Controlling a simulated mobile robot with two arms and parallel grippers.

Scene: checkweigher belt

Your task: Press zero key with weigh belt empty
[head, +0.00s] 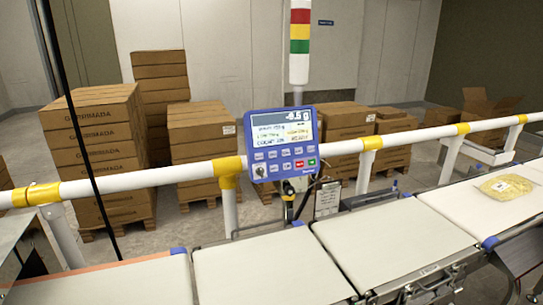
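The blue weigher terminal (283,146) stands on a post behind the belts in the head view. Its lit screen shows a small negative gram value, too small to read surely. Below are rows of small keys (286,158), including a red one (289,168) and a green one (311,162); their labels are too small to tell which is zero. The belt section (265,272) below the terminal and the one to its right (395,243) are bare. Which is the weigh belt I cannot tell. Neither of my grippers is in view.
A clear bag of yellowish contents (506,187) lies on the far-right belt (460,205). A white and yellow rail (130,180) runs behind the belts. Stacked cartons (105,150) stand beyond it. A red, yellow and green light tower (300,40) rises behind the terminal.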

